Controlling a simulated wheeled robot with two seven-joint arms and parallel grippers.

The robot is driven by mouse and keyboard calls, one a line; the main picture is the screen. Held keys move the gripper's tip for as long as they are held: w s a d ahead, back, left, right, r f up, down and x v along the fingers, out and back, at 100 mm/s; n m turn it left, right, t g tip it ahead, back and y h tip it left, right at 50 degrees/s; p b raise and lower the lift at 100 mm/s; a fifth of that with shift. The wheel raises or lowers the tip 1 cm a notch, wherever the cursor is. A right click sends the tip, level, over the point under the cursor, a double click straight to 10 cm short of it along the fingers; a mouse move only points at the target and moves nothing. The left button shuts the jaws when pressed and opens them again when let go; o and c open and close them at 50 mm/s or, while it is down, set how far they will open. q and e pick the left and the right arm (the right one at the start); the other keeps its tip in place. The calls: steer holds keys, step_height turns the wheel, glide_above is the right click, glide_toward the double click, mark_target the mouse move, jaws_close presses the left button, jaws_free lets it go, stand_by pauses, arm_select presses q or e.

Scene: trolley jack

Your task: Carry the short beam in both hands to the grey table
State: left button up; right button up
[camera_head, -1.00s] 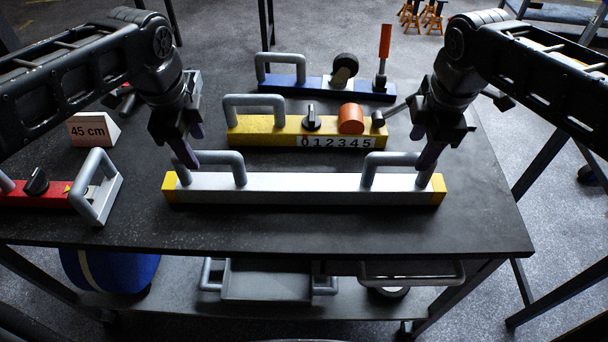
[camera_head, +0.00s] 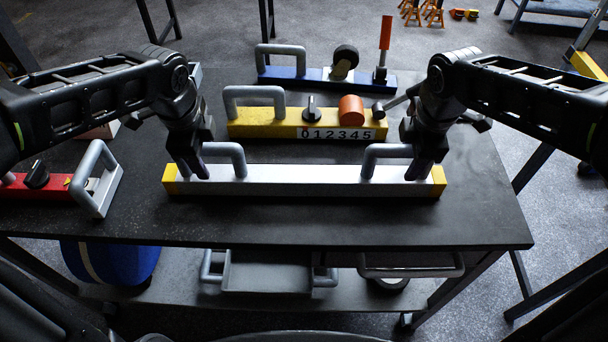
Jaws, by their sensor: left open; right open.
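A white beam with yellow ends (camera_head: 300,182) lies on the dark table top (camera_head: 300,225). It has a grey handle near each end, the left handle (camera_head: 238,158) and the right handle (camera_head: 370,158). My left gripper (camera_head: 192,168) is open at the outer side of the left handle. My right gripper (camera_head: 420,168) is open at the outer side of the right handle. Both fingertips are low, close to the beam's top. I cannot tell whether either gripper touches a handle. I cannot tell which table is the grey one.
Behind the beam lie a yellow bar with a handle, knob and digits (camera_head: 255,122) and a blue bar (camera_head: 315,77). A red bar with a grey handle (camera_head: 95,180) is at the left. A lower shelf (camera_head: 190,305) holds a grey tray (camera_head: 268,272) and a blue round thing (camera_head: 118,265).

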arm_select(q)
steer(key=shift+f, duration=0.1)
steer(key=shift+c, duration=0.4)
arm_select(e)
steer(key=shift+f, duration=0.1)
steer(key=shift+c, duration=0.4)
arm_select(q)
jaws_close()
arm_select(e)
jaws_close()
